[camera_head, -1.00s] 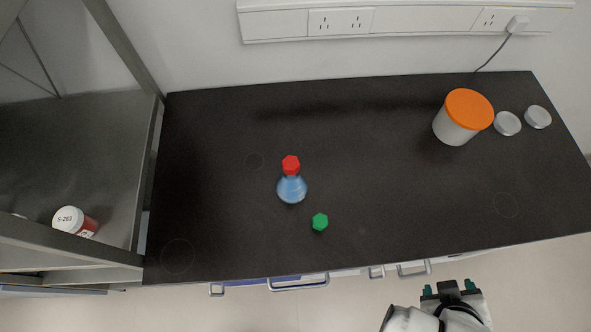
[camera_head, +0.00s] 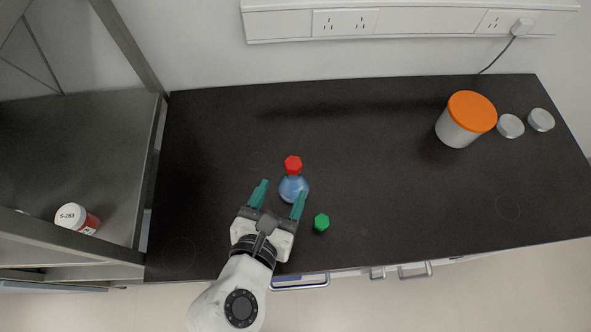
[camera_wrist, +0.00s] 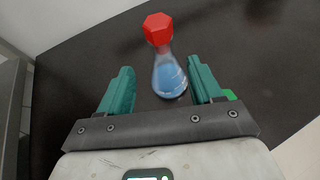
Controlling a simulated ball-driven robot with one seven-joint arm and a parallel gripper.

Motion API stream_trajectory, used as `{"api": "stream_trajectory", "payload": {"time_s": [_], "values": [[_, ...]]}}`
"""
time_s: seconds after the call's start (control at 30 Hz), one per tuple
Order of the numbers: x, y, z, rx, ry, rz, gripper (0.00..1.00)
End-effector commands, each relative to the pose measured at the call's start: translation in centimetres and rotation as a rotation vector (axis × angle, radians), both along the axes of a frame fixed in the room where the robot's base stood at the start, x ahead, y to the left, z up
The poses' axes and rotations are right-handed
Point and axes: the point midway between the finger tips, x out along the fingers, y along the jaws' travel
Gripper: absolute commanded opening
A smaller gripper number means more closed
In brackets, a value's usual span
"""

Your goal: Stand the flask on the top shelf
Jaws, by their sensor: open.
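The flask (camera_head: 292,188) stands upright on the black bench, with blue liquid inside and a red hexagonal stopper (camera_head: 293,164) on top. My gripper (camera_head: 281,192) is open, with its green fingers pointing at the flask. In the wrist view the flask (camera_wrist: 169,78) shows ahead of and between the two fingers, nearer the right one. I cannot tell whether a finger touches it. A metal shelf unit (camera_head: 115,190) stands at the left, with a shelf surface in view; I cannot tell whether it is the top one.
A green hexagonal stopper (camera_head: 321,222) lies just right of my gripper. A white tub with an orange lid (camera_head: 460,133) and two pale round lids (camera_head: 511,126) are at the right. A jar labelled S-263 (camera_head: 72,217) sits on the shelf. The bench's middle right is clear.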

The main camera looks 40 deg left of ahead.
Motion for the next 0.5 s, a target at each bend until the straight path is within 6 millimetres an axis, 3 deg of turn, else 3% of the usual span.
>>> {"api": "stream_trajectory", "payload": {"time_s": [0.1,0.5], "values": [[1.7,0.7,-0.7,-0.001,0.000,-0.004,0.65],[4.9,2.1,-2.0,0.002,0.002,-0.006,0.65]]}}
